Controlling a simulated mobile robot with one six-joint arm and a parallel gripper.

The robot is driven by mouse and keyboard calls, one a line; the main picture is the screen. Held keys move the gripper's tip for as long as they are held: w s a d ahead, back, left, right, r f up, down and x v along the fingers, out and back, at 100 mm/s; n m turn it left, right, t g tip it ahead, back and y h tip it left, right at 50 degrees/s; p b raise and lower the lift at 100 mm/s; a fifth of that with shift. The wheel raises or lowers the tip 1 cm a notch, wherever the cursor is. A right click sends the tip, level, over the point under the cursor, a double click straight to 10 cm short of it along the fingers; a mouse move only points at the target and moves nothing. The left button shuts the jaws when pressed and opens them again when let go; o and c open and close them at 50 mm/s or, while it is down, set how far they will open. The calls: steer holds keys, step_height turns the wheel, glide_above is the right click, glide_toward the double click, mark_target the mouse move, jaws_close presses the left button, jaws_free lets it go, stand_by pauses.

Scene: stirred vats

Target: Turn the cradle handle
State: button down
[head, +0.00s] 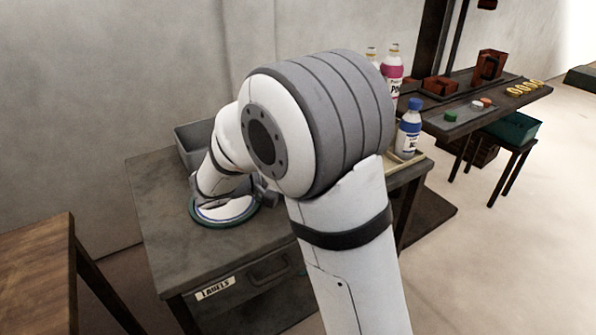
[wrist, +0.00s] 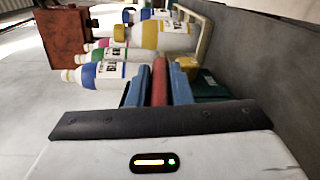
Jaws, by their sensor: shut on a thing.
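In the wrist view my gripper (wrist: 158,82) has its two blue fingers closed on a red bar (wrist: 159,80), which I take to be the cradle handle. The bar runs lengthwise between the fingers, and its far end is hard to make out. A pale frame edge (wrist: 205,42), probably part of the cradle, stands beyond it, beside several bottles. In the head view my arm hides the gripper and the handle. A pale strip (head: 408,161) shows at the table's right edge under a blue-capped bottle (head: 408,130).
A grey bin (head: 187,140) stands at the back of the dark table (head: 160,190), which has a drawer labelled LABELS (head: 215,289). A shelf (head: 460,112) with small items is at the right.

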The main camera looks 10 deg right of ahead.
steer(key=shift+s+f, duration=0.1)
steer(key=shift+f, duration=0.2)
steer(key=c, duration=1.3)
jaws_free()
steer(key=shift+r, duration=0.2)
steer(key=p+v, duration=0.1)
steer(key=v, duration=0.6)
steer(key=shift+s+a, duration=0.1)
steer(key=shift+a, duration=0.3)
steer(key=shift+p, duration=0.3)
